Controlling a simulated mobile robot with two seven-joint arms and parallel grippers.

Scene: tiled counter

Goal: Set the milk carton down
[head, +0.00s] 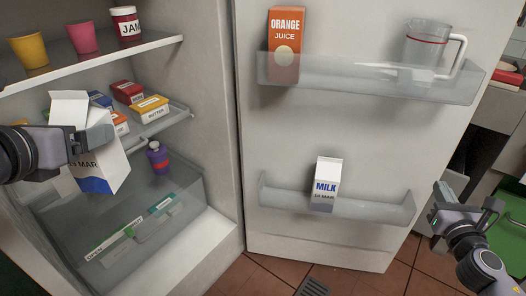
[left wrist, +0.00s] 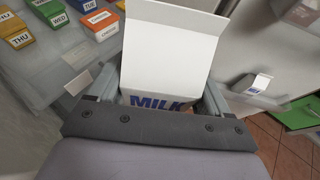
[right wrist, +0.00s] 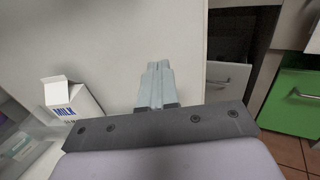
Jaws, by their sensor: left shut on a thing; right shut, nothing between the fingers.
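My left gripper (head: 92,143) is shut on a white and blue milk carton (head: 98,172), held tilted in the air in front of the open fridge's shelves. The held carton fills the middle of the left wrist view (left wrist: 165,60), between the two fingers. A second milk carton (head: 325,186) stands upright in the lower door bin (head: 375,212); it also shows in the right wrist view (right wrist: 68,99). My right gripper (head: 462,212) is shut and empty, to the right of the fridge door. Its fingers are together in the right wrist view (right wrist: 156,85).
The upper door bin (head: 365,82) holds an orange juice carton (head: 285,45) and a clear pitcher (head: 425,48). The top shelf (head: 95,62) holds two cups and a jam jar (head: 125,24). Butter (head: 150,108) and other boxes sit on the middle shelf. A purple bottle (head: 158,158) is below.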

